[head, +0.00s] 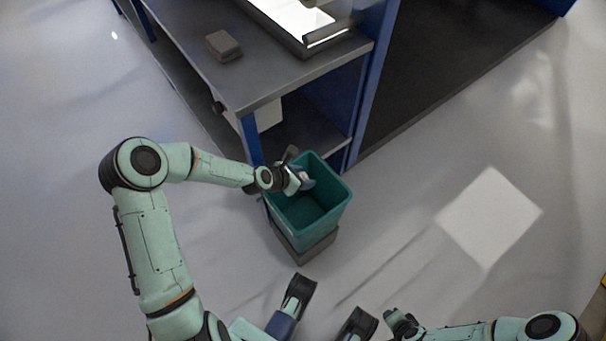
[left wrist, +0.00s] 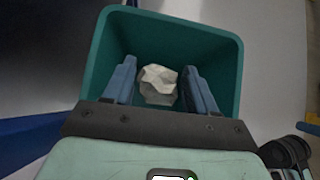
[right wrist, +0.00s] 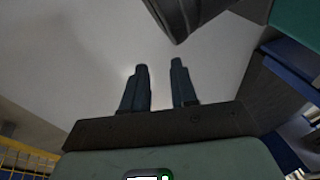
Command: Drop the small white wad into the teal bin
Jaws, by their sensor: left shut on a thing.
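The small white wad (left wrist: 158,85) is a crumpled, faceted off-white lump. My left gripper (left wrist: 160,88) is shut on it, one blue-grey finger on each side. In the head view my left gripper (head: 304,180) is over the open mouth of the teal bin (head: 322,213), near its far left side. The bin's rim (left wrist: 232,72) surrounds the wad in the left wrist view; how far the wad is above the bin's floor is hard to tell. My right gripper (right wrist: 158,88) is open, empty, and away from the bin, over the floor.
The teal bin stands on a dark grey base (head: 303,247). A grey workbench (head: 265,75) with blue posts is just behind it, with a small grey block (head: 223,46) on top. Open floor (head: 400,230) lies to the right of the bin.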

